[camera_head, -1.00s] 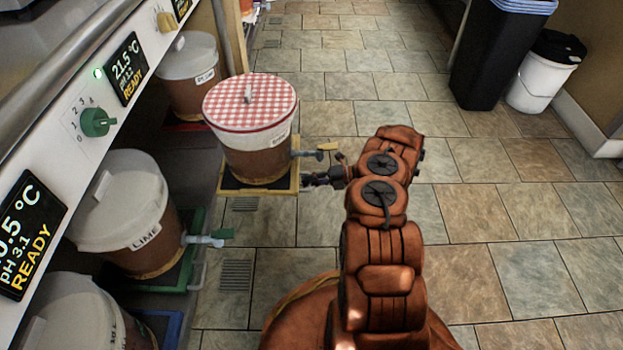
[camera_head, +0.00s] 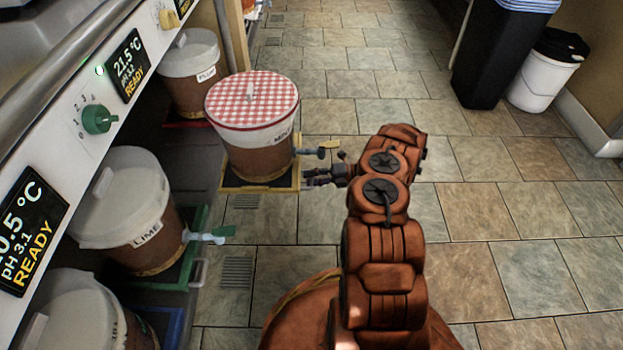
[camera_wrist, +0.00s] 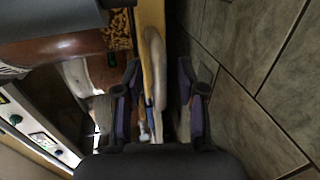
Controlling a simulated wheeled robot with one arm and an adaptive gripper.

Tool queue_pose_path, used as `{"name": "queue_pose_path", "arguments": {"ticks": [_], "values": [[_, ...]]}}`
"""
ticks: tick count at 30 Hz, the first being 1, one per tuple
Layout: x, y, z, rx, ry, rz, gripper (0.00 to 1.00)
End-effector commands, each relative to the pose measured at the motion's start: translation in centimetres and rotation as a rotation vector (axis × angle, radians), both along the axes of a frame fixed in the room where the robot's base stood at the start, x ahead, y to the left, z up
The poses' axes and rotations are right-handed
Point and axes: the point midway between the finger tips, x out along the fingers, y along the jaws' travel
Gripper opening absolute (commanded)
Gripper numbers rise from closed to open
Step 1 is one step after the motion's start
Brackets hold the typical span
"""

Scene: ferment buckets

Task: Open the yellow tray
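The yellow tray (camera_head: 259,188) stands out from under the counter, further out than its neighbours. It bears a brown bucket (camera_head: 259,160) with a white lid and a red-checked cloth (camera_head: 252,100). My gripper (camera_head: 309,178) is just right of the tray's front edge. In the wrist view my gripper (camera_wrist: 158,98) is open, with its purple finger pads apart. The tray's yellow edge (camera_wrist: 148,30) and a pale curved handle (camera_wrist: 154,60) lie between the fingers, with gaps visible beside them.
A green tray (camera_head: 190,262) with the LIME bucket (camera_head: 150,235) is nearer, at left. A blue tray (camera_head: 172,325) is partly hidden below it. The tiled floor (camera_head: 500,210) to the right is clear, up to a black bin (camera_head: 493,55) and a white bucket (camera_head: 540,80).

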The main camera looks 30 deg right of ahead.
Motion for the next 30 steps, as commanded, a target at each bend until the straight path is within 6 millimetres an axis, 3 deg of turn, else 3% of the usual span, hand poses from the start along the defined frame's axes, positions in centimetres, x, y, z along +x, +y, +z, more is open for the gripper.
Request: {"name": "queue_pose_path", "arguments": {"ticks": [18, 30], "values": [[-5.1, -8.3, 2.0, -0.002, 0.001, -0.002, 0.39], [-6.0, -9.8, 2.5, 0.000, 0.000, 0.001, 0.39]]}}
